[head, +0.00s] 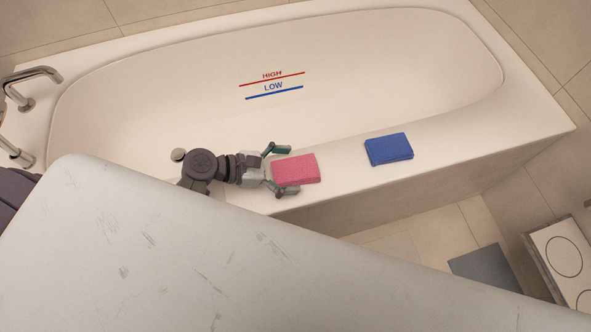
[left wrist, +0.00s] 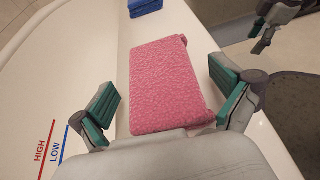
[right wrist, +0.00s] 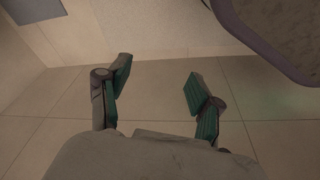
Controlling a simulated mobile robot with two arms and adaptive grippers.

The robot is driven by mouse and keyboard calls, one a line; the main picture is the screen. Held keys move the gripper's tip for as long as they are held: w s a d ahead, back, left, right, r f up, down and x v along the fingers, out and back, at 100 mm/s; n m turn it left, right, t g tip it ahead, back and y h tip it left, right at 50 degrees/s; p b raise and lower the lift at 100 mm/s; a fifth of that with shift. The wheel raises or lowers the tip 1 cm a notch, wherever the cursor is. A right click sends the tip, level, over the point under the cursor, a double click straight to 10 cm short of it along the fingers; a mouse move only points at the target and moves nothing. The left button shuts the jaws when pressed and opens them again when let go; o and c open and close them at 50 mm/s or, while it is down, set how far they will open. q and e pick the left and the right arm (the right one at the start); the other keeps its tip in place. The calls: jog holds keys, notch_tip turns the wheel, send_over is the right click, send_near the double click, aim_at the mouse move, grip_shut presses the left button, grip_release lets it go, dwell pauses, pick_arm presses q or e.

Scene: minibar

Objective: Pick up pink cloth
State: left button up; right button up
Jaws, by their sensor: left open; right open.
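The pink cloth (head: 296,169) is a thick folded pad lying on the front rim of the bathtub. My left gripper (head: 278,170) is open, with one finger on each side of the cloth's left end in the head view. In the left wrist view the pink cloth (left wrist: 165,85) lies between and beyond the green fingertips (left wrist: 165,100), with visible gaps at both sides. My right gripper (right wrist: 158,85) is open and empty above the tiled floor; it also shows at the top right of the left wrist view (left wrist: 262,35).
A blue cloth (head: 389,149) lies on the same tub rim (head: 343,157), right of the pink one. The empty-looking bathtub (head: 330,95) is behind, with HIGH and LOW lines. A grey mat (head: 485,266) and a white box-like unit (head: 562,258) are on the floor side at right.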

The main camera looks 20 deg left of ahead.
pick_arm(q)
jog(key=shift+x, duration=0.75)
jog(key=shift+s, duration=0.1)
jog(key=c, duration=1.1)
jog(key=shift+c, duration=0.2)
